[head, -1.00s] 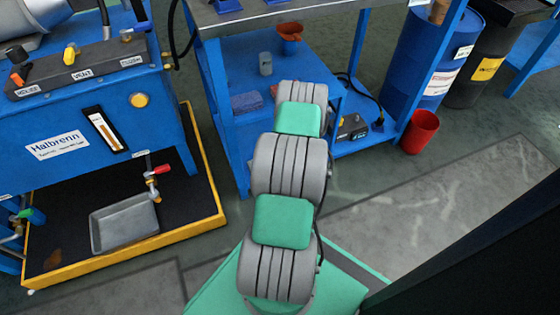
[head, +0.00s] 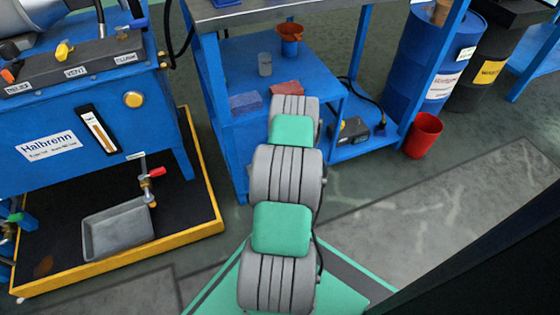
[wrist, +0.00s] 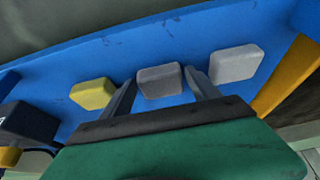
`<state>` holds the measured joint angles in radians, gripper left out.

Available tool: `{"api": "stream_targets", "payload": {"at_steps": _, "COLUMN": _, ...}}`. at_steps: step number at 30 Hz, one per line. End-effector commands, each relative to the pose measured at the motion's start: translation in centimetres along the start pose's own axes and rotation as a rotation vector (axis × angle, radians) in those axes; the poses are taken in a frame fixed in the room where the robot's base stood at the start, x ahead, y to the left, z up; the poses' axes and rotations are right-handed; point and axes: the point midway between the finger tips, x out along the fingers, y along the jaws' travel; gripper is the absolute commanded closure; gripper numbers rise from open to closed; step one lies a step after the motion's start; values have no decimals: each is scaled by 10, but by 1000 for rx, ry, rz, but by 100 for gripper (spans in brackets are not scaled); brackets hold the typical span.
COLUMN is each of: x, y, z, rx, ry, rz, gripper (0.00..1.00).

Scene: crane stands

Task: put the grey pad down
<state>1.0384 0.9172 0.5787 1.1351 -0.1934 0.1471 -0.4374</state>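In the wrist view my gripper (wrist: 160,76) has one finger on each side of a grey pad (wrist: 160,82). The fingertips lie close against the pad's sides, with little or no gap showing. The pad is over a worn blue surface (wrist: 60,62); whether its underside touches that surface is hidden. A yellow pad (wrist: 92,94) is on the blue surface to its left, and a lighter grey pad (wrist: 236,64) is to its right. In the head view my gripper and these pads are hidden behind my arm.
A yellow bar (wrist: 287,75) is at the right in the wrist view. A red bin (head: 424,135) stands right.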

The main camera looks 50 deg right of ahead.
Motion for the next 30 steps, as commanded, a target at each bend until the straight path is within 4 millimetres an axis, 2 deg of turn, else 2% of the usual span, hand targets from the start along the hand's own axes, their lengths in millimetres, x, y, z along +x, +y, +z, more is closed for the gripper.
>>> {"api": "stream_targets", "payload": {"at_steps": 3, "x": 0, "y": 0, "z": 0, "rx": 0, "ry": 0, "rz": 0, "gripper": 20}}
{"api": "stream_targets", "payload": {"at_steps": 12, "x": -6, "y": 0, "z": -2, "rx": 0, "ry": 0, "rz": 0, "gripper": 20}}
{"api": "stream_targets", "payload": {"at_steps": 14, "x": -16, "y": 0, "z": -3, "rx": 0, "ry": 0, "rz": 0, "gripper": 20}}
{"api": "stream_targets", "payload": {"at_steps": 24, "x": -102, "y": 1, "z": -4, "rx": 0, "ry": 1, "rz": 1, "gripper": 20}}
{"api": "stream_targets", "payload": {"at_steps": 30, "x": -123, "y": 0, "z": -1, "rx": 0, "ry": -1, "rz": 0, "gripper": 20}}
